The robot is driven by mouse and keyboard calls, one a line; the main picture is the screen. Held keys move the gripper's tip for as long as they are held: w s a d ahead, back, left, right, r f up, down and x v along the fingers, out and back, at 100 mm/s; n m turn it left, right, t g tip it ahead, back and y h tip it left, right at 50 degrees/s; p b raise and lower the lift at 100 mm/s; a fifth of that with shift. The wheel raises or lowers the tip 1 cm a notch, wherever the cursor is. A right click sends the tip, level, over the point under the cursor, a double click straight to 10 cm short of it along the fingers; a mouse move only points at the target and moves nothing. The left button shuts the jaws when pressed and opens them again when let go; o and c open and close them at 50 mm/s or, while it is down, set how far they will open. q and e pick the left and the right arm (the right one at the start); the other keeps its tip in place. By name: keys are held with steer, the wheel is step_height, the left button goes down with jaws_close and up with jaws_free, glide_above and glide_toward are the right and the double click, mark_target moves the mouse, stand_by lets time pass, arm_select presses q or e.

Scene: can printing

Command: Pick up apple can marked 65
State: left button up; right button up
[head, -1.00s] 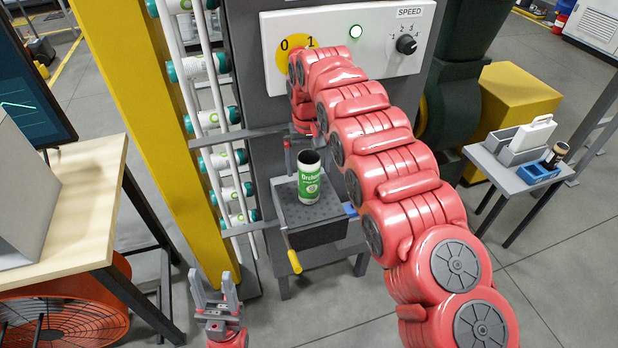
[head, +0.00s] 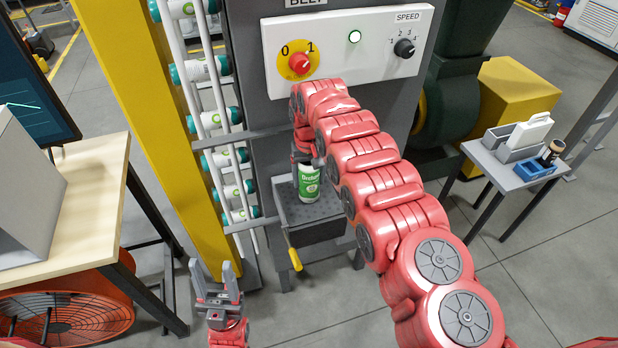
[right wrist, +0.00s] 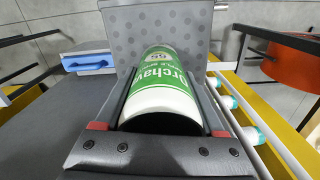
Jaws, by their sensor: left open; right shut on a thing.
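The green and white can (head: 308,183) stands upright on the dark perforated tray (head: 322,212) below the control panel. My right gripper (head: 307,165) has come down over the can's top from above and is shut on it. In the right wrist view the can (right wrist: 165,85) lies between the two fingers of my right gripper (right wrist: 160,100), with part of its green label showing.
A rack of similar cans (head: 212,121) stands left of the tray beside a yellow post (head: 150,120). The control panel (head: 345,48) is above. A wooden table (head: 85,200) is at left, and a small grey table (head: 480,157) with a blue holder (head: 535,170) is at right.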

steer(key=c, duration=0.5)
steer(key=shift+r, duration=0.2)
